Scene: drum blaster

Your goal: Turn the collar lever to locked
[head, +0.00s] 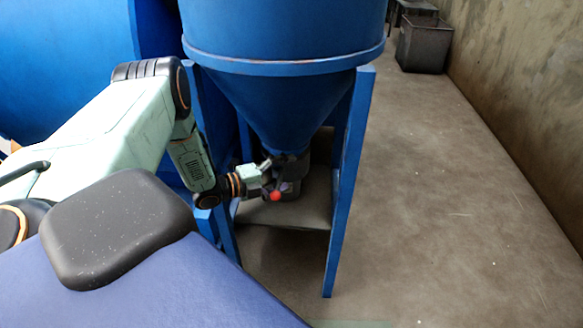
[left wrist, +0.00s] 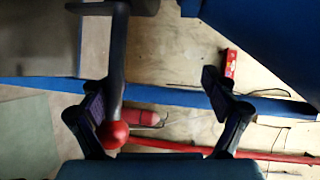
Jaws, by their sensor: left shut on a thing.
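The collar lever (left wrist: 116,60) is a dark bar with a red ball end, below the blue hopper's cone. In the head view its red ball (head: 275,196) shows at the gripper's fingers. In the left wrist view the lever lies along the left finger of the gripper (left wrist: 160,105), with the red ball near the finger's base. The lever's pivot and the collar are mostly hidden. My right gripper is not in view.
The blue hopper (head: 285,95) stands on blue legs (head: 347,190) close around my left arm. A grey bin (head: 424,44) stands at the back right by the wall. The floor to the right is clear. The left wrist view also shows a red cylinder (left wrist: 140,116).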

